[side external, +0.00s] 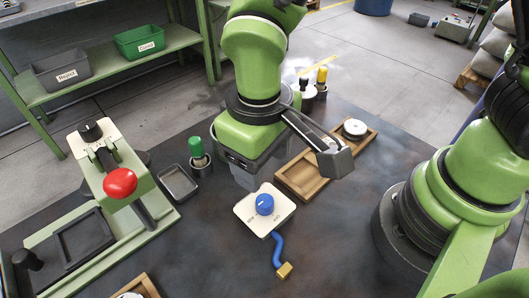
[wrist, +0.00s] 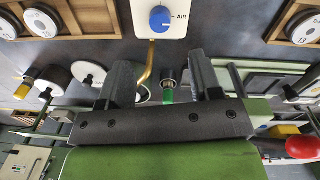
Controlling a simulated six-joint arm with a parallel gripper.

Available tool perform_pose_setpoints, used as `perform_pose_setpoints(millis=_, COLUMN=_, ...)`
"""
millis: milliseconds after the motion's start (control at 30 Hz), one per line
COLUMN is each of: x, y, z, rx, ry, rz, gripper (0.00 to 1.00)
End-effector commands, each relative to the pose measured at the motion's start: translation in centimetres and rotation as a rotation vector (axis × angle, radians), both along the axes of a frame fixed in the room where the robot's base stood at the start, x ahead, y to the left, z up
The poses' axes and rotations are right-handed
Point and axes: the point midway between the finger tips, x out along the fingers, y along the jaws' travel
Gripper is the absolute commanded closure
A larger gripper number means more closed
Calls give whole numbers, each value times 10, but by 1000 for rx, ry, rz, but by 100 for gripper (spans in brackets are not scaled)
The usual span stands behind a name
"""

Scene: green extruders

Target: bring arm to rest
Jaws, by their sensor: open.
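My gripper (wrist: 160,65) shows in the wrist view with its two dark fingers apart and nothing held between them. In the side external view my gripper (side external: 247,172) hangs above the dark table, just behind a white plate (side external: 277,218) with a blue knob (side external: 264,204). Its fingers are hard to make out there. In the wrist view the blue knob (wrist: 161,18) is at the top centre, beyond the fingertips, with an AIR label beside it. I cannot tell the exact height of my gripper above the table.
A blue hose (side external: 277,247) with a brass end lies before the plate. A green press with a red knob (side external: 120,183) stands left, beside a small grey tray (side external: 178,182) and a green-topped holder (side external: 196,150). A wooden tray (side external: 300,177) is right. The front table is mostly clear.

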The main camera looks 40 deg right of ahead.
Motion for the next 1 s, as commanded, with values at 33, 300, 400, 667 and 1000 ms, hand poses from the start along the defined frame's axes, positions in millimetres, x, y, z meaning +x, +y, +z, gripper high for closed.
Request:
perform_pose_setpoints(millis=33, x=1, y=-2, z=4, rx=7, ry=-5, rz=-9, gripper=42)
perform_pose_setpoints(millis=300, x=8, y=-50, z=79, rx=142, ry=-129, rz=-173, gripper=42)
perform_pose_setpoints(millis=400, x=0, y=-76, z=111, rx=204, ry=-201, rz=-251, gripper=42)
perform_pose_setpoints(millis=667, x=-43, y=-129, z=163, rx=330, ry=-415, rz=-421, gripper=42)
perform_pose_setpoints(millis=1000, x=-77, y=-147, z=177, rx=383, ry=-567, rz=-501, gripper=42)
